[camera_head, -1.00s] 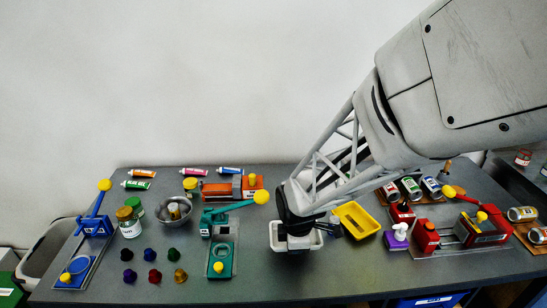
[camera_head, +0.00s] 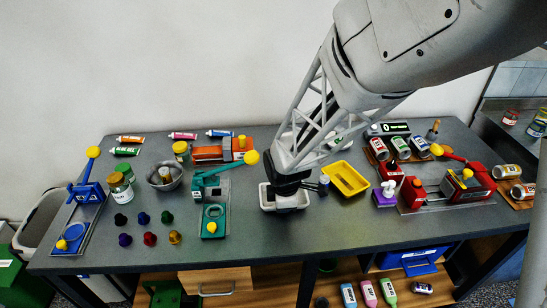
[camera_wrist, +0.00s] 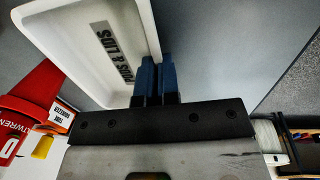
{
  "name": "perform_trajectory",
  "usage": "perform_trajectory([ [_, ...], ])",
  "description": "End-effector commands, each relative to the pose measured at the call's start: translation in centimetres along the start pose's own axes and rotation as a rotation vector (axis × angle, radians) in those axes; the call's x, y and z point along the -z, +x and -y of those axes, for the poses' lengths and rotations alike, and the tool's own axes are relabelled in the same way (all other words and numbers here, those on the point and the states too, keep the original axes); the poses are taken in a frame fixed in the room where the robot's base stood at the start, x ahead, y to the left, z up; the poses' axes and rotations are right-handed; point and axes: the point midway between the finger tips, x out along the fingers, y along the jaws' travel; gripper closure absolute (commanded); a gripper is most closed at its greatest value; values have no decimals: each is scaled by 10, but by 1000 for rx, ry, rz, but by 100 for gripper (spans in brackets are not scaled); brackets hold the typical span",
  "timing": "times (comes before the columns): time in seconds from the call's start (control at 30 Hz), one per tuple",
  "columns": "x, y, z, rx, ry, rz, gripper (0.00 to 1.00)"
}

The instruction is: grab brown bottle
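I cannot pick out a bottle that is clearly brown in either view now. A jar with a brown lid (camera_head: 119,186) stands at the left of the table; its body looks pale.
A yellow tray (camera_head: 366,183) and purple pump item (camera_head: 384,199) are right of my gripper. A red press (camera_head: 414,194) and several cans stand farther right. A teal press (camera_head: 214,222) is to the left. Blue, pink and green bottles (camera_head: 369,294) stand on the lower shelf.

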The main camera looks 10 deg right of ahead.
Motion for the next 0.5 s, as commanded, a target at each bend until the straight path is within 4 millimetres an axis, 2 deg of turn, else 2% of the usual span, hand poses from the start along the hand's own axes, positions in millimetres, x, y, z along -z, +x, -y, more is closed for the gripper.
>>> perform_trajectory([
  [0.1, 0, 7, 1, 2, 0, 0, 100],
  [0.5, 0, 9, 1, 1, 0, 0, 100],
])
